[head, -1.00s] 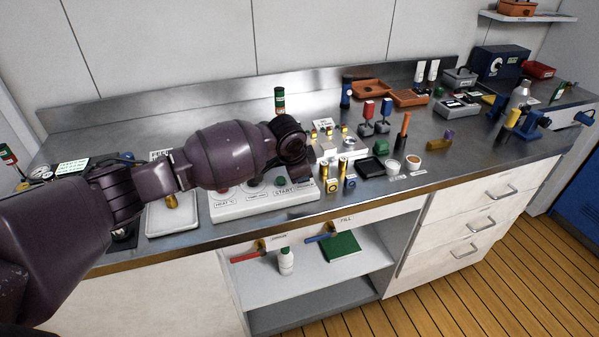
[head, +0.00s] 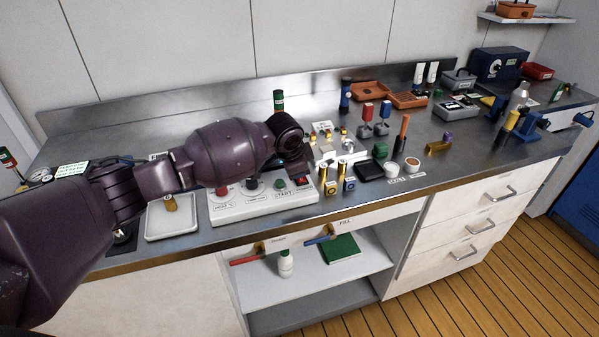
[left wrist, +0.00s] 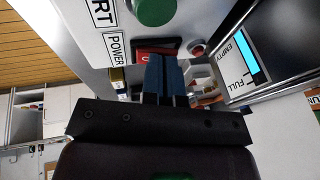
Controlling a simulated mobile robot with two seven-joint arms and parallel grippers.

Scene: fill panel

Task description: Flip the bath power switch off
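The white control panel (head: 240,211) sits at the front of the steel bench, with a green START button (head: 281,184). The red power switch (head: 302,181) is at the panel's right end. In the left wrist view the red switch (left wrist: 146,57) lies beside a POWER label and is partly hidden by my fingertips. I cannot tell which way it is tilted. My left gripper (left wrist: 164,60) has its two blue fingers together, with nothing seen between them. Its tips are at the switch's edge in that view; contact cannot be told. In the head view my wrist hides most of the gripper. My right gripper is not in view.
The green button (left wrist: 154,10) is close to my fingers in the left wrist view, and an EMPTY/FULL level display (left wrist: 244,55) stands on the other side. Small bottles, a black tray (head: 370,170) and white cups crowd the bench right of the panel.

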